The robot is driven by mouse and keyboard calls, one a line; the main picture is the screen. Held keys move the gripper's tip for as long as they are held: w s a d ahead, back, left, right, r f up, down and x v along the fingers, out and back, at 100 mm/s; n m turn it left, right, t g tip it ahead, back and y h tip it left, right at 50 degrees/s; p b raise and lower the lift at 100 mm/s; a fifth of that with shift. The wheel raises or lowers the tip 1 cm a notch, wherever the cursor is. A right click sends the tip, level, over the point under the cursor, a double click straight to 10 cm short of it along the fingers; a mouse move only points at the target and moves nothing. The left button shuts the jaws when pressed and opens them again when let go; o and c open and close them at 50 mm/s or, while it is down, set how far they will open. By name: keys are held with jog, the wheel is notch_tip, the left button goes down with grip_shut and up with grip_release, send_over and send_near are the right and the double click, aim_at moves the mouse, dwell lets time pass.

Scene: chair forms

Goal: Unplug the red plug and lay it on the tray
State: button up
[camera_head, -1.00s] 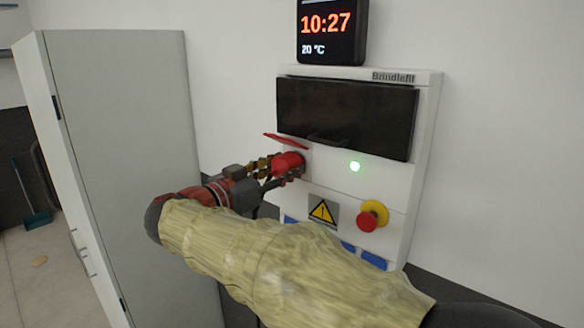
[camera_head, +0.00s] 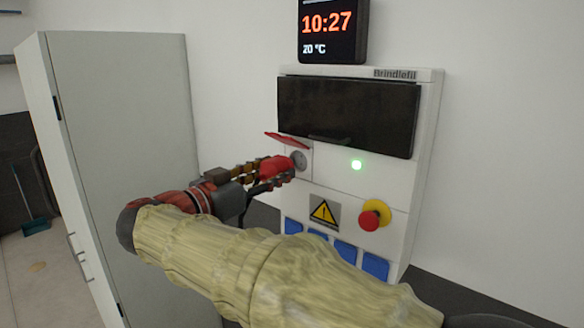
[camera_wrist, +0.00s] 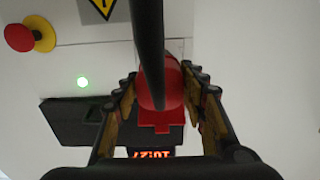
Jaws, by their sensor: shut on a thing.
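The red plug (camera_head: 275,169) is held between the fingers of my gripper (camera_head: 268,172), just left of the wall panel. The grey round socket (camera_head: 298,158) under a raised red lid (camera_head: 287,139) shows uncovered, and the plug appears apart from it. In the wrist view the red plug (camera_wrist: 160,112) sits between both fingers of my gripper (camera_wrist: 165,105), with a dark cable running up across the picture. No tray is visible in these frames.
The white panel (camera_head: 345,180) carries a dark window, a green light (camera_head: 356,165), a red stop button (camera_head: 372,216) on yellow and several blue covers (camera_head: 375,266). A grey cabinet (camera_head: 120,130) stands close at the left. A clock (camera_head: 332,28) sits above.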

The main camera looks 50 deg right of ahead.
aim_at(260, 179)
jog(key=shift+a, duration=0.5)
jog(key=shift+s+a+f+b, duration=0.1)
jog(key=shift+a+b, duration=0.9)
jog(key=shift+a, duration=0.2)
jog(key=shift+s+a+b, duration=0.15)
jog(key=shift+a+b, duration=0.45)
jog(key=shift+a, duration=0.6)
